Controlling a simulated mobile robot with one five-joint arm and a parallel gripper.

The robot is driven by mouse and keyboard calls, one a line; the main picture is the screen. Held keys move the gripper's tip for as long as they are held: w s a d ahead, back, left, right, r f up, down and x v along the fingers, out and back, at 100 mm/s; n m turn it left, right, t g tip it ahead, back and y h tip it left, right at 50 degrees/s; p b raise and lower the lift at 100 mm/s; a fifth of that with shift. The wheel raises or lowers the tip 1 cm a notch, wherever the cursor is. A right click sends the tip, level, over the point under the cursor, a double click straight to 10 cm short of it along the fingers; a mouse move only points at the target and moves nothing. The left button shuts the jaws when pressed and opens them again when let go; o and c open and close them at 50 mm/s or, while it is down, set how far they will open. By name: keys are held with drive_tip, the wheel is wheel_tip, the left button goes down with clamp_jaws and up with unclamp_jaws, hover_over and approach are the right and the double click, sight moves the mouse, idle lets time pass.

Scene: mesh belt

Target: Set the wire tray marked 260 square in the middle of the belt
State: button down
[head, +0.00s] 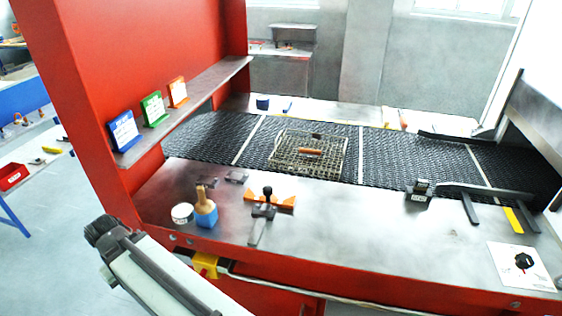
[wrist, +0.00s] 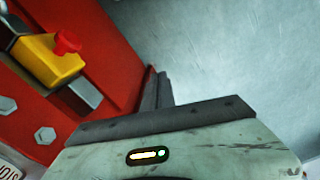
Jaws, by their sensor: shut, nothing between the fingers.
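The wire tray (head: 285,157) lies flat on the black mesh belt (head: 210,138) in the head view, between two pale cross lines. It has a brownish bar in its middle and a small dark tag at its far side; the tag's marking is too small to read. My gripper (wrist: 158,88) is shut and empty in the wrist view, beside the red machine front, well away from the tray.
On the front ledge stand a blue pot with a brush (head: 206,212), a white round tin (head: 182,213), a black-knobbed clamp (head: 264,208) and an orange piece (head: 285,199). A yellow block with a red knob (wrist: 50,58) juts from the red front. A dark bar (head: 485,191) lies at right.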

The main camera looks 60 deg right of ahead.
drive_tip(key=shift+w, duration=0.25)
drive_tip(key=shift+r, duration=0.1)
